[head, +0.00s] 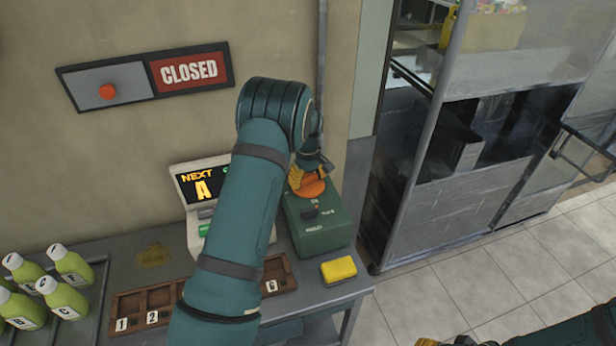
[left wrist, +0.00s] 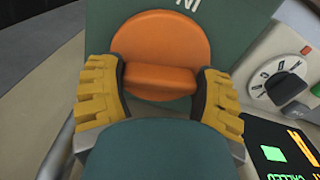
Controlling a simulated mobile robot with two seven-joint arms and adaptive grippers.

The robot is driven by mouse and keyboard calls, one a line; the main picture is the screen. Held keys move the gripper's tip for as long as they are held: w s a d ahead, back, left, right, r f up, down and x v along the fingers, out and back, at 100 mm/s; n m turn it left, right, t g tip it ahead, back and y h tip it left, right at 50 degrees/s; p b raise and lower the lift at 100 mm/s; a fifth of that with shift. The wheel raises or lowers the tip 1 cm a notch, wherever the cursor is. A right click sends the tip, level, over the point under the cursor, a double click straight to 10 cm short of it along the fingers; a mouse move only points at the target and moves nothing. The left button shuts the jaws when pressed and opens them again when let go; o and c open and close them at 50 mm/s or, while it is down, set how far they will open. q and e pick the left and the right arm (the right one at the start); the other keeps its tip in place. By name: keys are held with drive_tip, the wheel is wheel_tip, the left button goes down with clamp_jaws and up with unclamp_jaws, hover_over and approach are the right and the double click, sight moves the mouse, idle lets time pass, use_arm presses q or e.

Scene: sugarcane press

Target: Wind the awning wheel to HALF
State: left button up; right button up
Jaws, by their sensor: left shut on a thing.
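No wheel labelled as the awning's and no HALF mark can be made out. An orange round knob (head: 312,188) sits on top of a green box (head: 322,228) at the back of the counter. My left gripper (head: 307,173) reaches down onto it. In the left wrist view the orange knob (left wrist: 160,45) shows a raised bar across it. The yellow fingers of my left gripper (left wrist: 160,95) are at either side of the bar, shut on the knob. The letters "IN", upside down, are beside the knob. My right gripper (head: 432,342) is cut off at the bottom edge.
A ticket machine (head: 192,172) reading "NEXT A" stands left of the box, partly behind my left arm. Its lettered dial (left wrist: 283,80) shows in the wrist view. A yellow sponge (head: 338,270), a wooden numbered tray (head: 128,303) and green bottles (head: 70,265) are on the counter.

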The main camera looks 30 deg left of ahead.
sight(308, 177)
use_arm(q)
drive_tip(key=n, duration=0.3)
drive_tip(key=n+p, duration=0.1)
drive_tip(key=n, duration=0.2)
drive_tip(key=shift+w+a+r, duration=0.1)
drive_tip(key=shift+w+r, duration=0.05)
drive_tip(key=shift+r, duration=0.05)
drive_tip(key=shift+n, duration=0.3)
drive_tip(key=o, duration=1.2)
drive_tip(key=shift+f, duration=0.1)
drive_tip(key=shift+c, duration=0.2)
wheel_tip(308, 177, up, 12)
drive_tip(key=shift+s, duration=0.2)
